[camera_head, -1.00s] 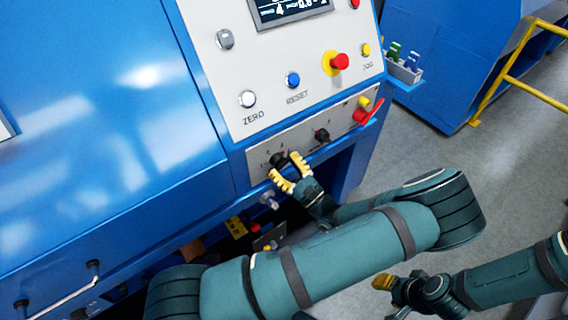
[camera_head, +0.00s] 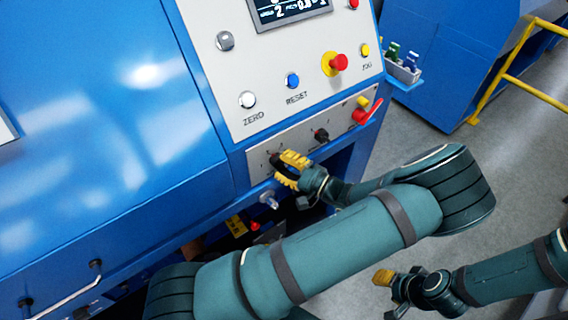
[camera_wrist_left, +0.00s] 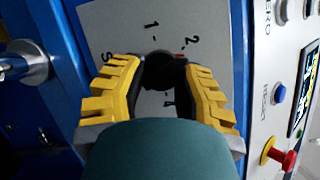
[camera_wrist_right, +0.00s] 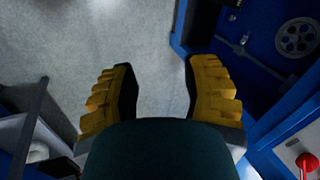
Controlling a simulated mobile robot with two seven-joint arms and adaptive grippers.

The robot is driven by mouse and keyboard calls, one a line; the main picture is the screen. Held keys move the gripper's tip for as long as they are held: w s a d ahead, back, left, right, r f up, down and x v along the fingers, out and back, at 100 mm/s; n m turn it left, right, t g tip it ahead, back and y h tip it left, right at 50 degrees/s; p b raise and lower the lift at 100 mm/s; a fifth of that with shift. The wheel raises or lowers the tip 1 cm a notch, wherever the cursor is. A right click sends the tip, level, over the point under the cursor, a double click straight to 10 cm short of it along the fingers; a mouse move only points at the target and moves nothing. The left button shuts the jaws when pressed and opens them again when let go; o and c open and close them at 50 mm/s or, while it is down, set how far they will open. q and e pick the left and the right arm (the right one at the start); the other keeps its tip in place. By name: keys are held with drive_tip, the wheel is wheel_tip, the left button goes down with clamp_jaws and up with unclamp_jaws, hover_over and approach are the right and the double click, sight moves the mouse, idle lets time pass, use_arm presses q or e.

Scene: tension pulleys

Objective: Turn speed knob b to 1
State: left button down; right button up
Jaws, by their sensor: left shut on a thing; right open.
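A black speed knob (camera_head: 275,159) sits on the lower grey panel of the blue machine. My left gripper (camera_head: 290,168) is shut on this knob, its yellow fingers on either side of it. A second black knob (camera_head: 321,136) stands to the right, untouched. I cannot read which knob is b. My right gripper (camera_wrist_right: 160,88) is open and empty above the floor.
Above are the white ZERO button (camera_head: 247,100), blue RESET button (camera_head: 292,80), red emergency stop (camera_head: 338,62) and a display (camera_head: 290,10). A red-handled switch (camera_head: 367,112) is right of the knobs. A yellow rail (camera_head: 510,70) stands at the right.

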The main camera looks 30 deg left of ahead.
use_arm(q)
drive_tip(key=n+h, duration=0.1)
drive_tip(key=n, duration=0.2)
drive_tip(key=shift+s+a+r, duration=0.1)
drive_tip(key=shift+n+h+b, duration=0.4)
drive_tip(key=shift+n+h, duration=0.1)
drive_tip(key=shift+n, duration=0.6)
drive_tip(key=n+h+b, duration=0.1)
drive_tip(key=n, duration=0.2)
drive_tip(key=shift+t+b, duration=0.3)
drive_tip(key=shift+b, duration=0.1)
drive_tip(key=shift+n+h+b, duration=0.3)
drive_tip(key=n+t+b, duration=0.1)
drive_tip(key=n+b, duration=0.1)
drive_tip(key=n+t+h+b, duration=0.1)
drive_tip(key=b, duration=0.2)
drive_tip(key=shift+s+n+h, duration=0.2)
drive_tip(key=shift+n+h, duration=0.1)
drive_tip(key=shift+n, duration=0.1)
drive_tip(key=c, duration=1.6)
unclamp_jaws()
drive_tip(key=shift+r+n+t+b, duration=0.2)
drive_tip(key=shift+n+t+b, duration=0.3)
drive_tip(key=shift+n+b, duration=0.3)
drive_tip(key=shift+c, duration=0.2)
drive_tip(key=shift+o, duration=0.5)
drive_tip(key=shift+n+t+h, duration=0.4)
drive_tip(key=shift+n+h, duration=0.1)
drive_tip(key=shift+t, duration=0.3)
